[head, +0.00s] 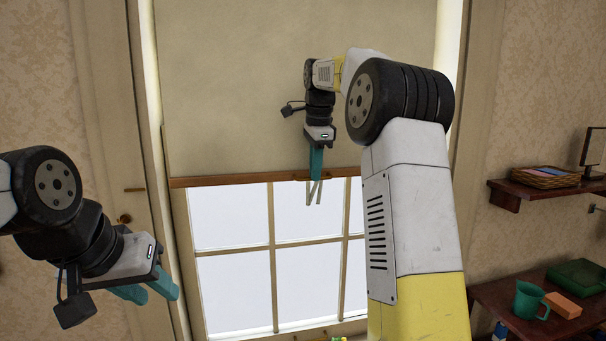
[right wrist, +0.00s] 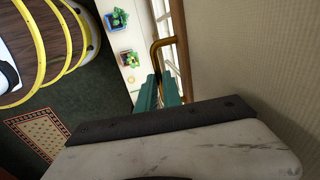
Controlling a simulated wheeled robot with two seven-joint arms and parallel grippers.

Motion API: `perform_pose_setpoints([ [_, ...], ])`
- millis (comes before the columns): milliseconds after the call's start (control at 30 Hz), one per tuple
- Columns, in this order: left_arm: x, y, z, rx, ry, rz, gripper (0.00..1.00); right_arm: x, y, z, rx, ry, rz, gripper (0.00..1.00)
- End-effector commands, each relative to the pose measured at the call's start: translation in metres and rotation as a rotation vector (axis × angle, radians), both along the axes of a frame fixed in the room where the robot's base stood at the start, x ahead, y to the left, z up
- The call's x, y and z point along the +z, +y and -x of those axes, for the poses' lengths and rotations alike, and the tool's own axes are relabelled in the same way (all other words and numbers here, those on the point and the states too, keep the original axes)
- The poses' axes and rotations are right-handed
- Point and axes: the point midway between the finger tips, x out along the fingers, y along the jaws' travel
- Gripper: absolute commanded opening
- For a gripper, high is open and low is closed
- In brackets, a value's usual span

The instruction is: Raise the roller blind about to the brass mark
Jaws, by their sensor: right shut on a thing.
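The beige roller blind (head: 235,85) covers the upper part of the window, and its wooden bottom bar (head: 225,180) runs across above the panes. A short brass mark (head: 134,189) is on the frame left of the blind, slightly below the bar's left end. My right gripper (head: 316,175) is at the bar, pointing down. In the right wrist view its teal fingers (right wrist: 159,92) are shut at the brass handle (right wrist: 155,52), whose gripped part is hidden. My left gripper (head: 150,292) is at the lower left, its fingers apart and empty.
On the right are a shelf with a basket (head: 546,177) and a lower surface with a green mug (head: 529,301) and an orange block (head: 563,305). Potted plants (right wrist: 128,60) stand on the sill.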

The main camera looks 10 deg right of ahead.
Motion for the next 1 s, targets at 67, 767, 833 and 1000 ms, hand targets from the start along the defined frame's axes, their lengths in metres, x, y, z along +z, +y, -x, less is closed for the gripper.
perform_pose_setpoints([
  [67,0.0,0.0,0.0,0.0,0.0,0.0,0.36,0.0,-0.001,0.0,0.0,-0.001,0.001,0.0],
  [767,0.0,0.0,0.0,0.0,0.0,0.0,0.36,0.024,0.0,0.003,0.0,-0.004,0.001,0.32],
  [833,0.0,0.0,0.0,0.0,0.0,0.0,0.36,0.037,-0.001,0.005,-0.001,-0.004,0.001,0.32],
  [1000,0.0,0.0,0.0,0.0,0.0,0.0,0.36,0.062,-0.001,0.01,0.0,-0.002,0.001,0.32],
])
